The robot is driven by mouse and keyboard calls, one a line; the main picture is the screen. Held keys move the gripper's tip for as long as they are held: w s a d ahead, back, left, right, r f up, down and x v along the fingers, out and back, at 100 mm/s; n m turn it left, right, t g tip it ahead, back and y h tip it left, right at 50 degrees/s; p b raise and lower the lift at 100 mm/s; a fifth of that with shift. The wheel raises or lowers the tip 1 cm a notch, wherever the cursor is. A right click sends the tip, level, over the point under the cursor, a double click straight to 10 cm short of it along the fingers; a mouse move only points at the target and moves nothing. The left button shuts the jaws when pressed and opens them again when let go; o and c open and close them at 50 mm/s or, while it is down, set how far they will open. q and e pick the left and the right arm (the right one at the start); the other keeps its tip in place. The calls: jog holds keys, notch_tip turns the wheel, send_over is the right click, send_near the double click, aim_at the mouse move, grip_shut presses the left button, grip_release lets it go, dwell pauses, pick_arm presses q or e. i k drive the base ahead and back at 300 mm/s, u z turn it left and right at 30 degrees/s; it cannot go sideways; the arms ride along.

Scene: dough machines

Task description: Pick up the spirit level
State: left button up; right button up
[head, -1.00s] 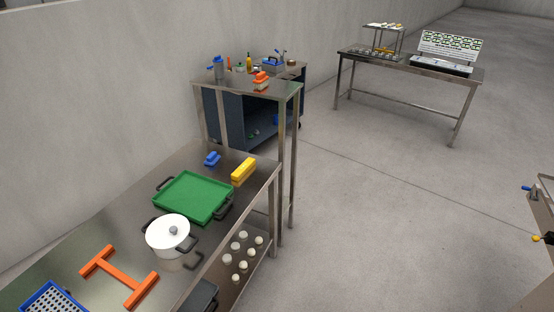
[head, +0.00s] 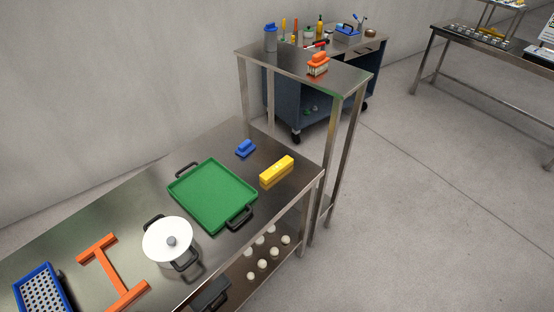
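The likely spirit level is a yellow bar-shaped block (head: 277,170). It lies near the right end of the long steel table (head: 100,226), to the right of a green tray (head: 212,194) and apart from it. Small markings on its top are too small to read. Neither of my grippers shows in the head view.
A small blue object (head: 245,148), a white lidded pot (head: 168,240), an orange H-shaped frame (head: 113,272) and a blue-rimmed grid tray (head: 42,290) are on the table. A taller steel table (head: 300,66) stands beyond. Open floor (head: 440,220) lies to the right.

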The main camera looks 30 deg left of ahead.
aim_at(267, 177)
jog(key=u, duration=0.5)
jog(key=i, duration=0.8)
jog(key=u, duration=0.75)
